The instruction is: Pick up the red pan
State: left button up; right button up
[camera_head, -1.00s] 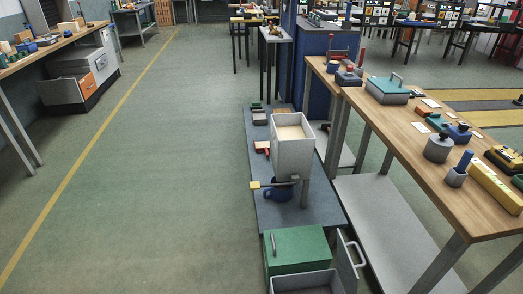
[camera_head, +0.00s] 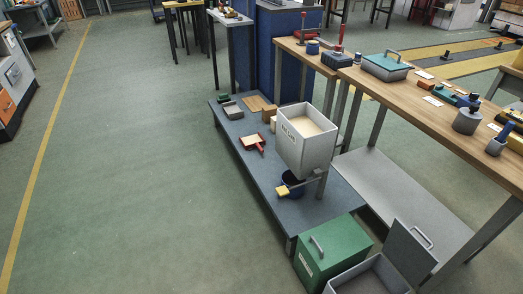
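A small red pan (camera_head: 252,140) with a short handle pointing toward the front lies on the low grey-blue platform (camera_head: 250,180) in the middle of the view. It sits left of a white hopper-like box (camera_head: 306,138). Neither of my grippers shows in the head view, so their state is hidden.
Wooden blocks (camera_head: 269,114) and a grey tray (camera_head: 232,110) lie near the pan. A blue pot (camera_head: 293,182) stands under the white box. A green box (camera_head: 330,250) is in front. A wooden workbench (camera_head: 430,100) stands right. The green floor at left is clear.

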aim_at(255, 141)
jog(key=i+j, duration=0.4)
jog(key=i+j+z, duration=0.15)
jog(key=i+j, duration=0.2)
jog(key=j, duration=0.15)
jog(key=z, duration=1.95)
jog(key=u, duration=1.95)
jog(key=i+j+z, duration=0.2)
jog(key=z, duration=0.15)
jog(key=i+j+z, duration=0.15)
jog(key=z, duration=0.2)
jog(key=i+j+z, duration=0.1)
jog(key=j+z, duration=0.25)
